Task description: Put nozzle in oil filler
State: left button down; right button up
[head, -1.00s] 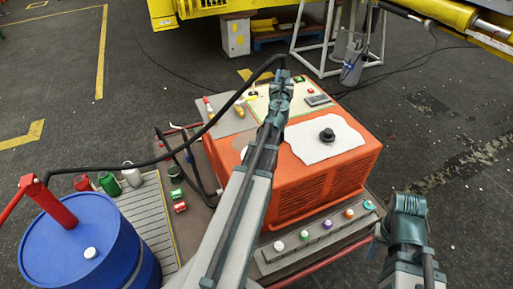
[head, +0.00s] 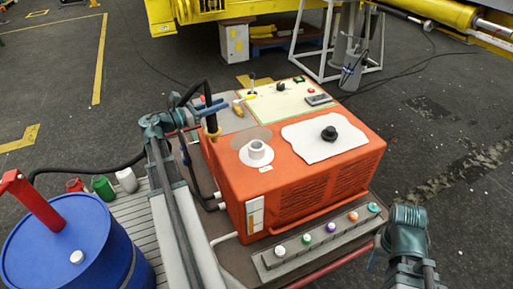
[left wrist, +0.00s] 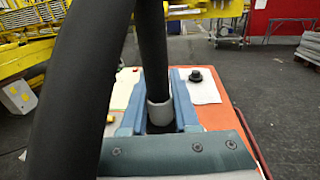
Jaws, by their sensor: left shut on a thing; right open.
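The oil filler (head: 257,150) is a short white spout on a round base on top of the orange machine (head: 300,165), near its left end. My left gripper (head: 208,108) is shut on the nozzle (head: 212,129), which hangs tip down on a black hose, left of and above the filler, apart from it. In the left wrist view the nozzle's grey collar (left wrist: 160,111) sits between the blue fingers (left wrist: 158,115); its tip and the filler are hidden there. My right gripper (head: 376,256) is open and empty at the lower right, beside the machine's front ledge.
A black cap (head: 329,133) stands on a white patch on the machine. A blue drum (head: 70,240) with a red pump handle is at lower left, near several coloured cans. A ledge with coloured knobs (head: 330,227) runs along the machine's front.

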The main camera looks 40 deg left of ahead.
pick_arm(q)
jog(key=w+d+f+b, duration=0.5)
jog(key=w+d, duration=0.4)
jog(key=w, duration=0.3)
jog(key=shift+w+d, duration=0.35)
jog(key=shift+w, duration=0.05)
jog(key=shift+f+b, duration=0.5)
jog(key=shift+f, duration=0.15)
jog(key=c, duration=0.7)
grip_release()
jog(key=shift+o, duration=0.2)
